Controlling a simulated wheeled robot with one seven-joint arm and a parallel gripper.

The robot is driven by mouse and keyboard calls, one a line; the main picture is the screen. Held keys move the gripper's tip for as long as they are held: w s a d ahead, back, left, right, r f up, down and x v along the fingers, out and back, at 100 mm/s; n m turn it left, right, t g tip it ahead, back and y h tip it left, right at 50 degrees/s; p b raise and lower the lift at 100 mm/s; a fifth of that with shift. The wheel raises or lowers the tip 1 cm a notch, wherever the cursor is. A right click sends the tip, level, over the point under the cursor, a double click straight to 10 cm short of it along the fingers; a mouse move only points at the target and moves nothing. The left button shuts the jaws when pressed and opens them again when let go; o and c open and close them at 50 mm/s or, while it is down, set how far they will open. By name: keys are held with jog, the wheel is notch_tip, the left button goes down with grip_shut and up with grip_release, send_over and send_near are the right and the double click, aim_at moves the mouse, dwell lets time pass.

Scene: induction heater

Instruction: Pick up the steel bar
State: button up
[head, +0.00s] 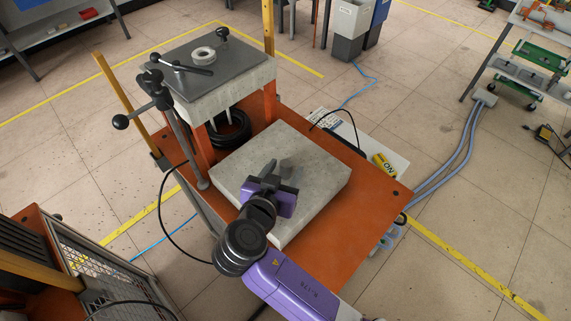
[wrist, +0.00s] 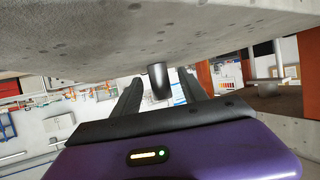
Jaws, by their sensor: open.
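The steel bar (wrist: 159,81) is a short dark grey cylinder. In the wrist view it juts from the pale concrete block (wrist: 90,35), which fills the top of that picture. My gripper (head: 284,171) is open above the block (head: 240,165) in the head view. In the wrist view its two dark fingers lie to the left and right of the bar, with a gap on each side. I cannot tell how far the bar reaches in between the fingertips. In the head view the bar is hard to make out among the fingers.
The block lies on an orange bench (head: 365,205). Behind it stands a press-like frame with a grey top plate (head: 175,62) and a lever post (head: 178,125) at its left.

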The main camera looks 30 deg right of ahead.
jog(key=shift+w+d+f, duration=0.3)
jog(key=shift+w+d, duration=0.05)
grip_shut()
jog(key=shift+r, duration=0.2)
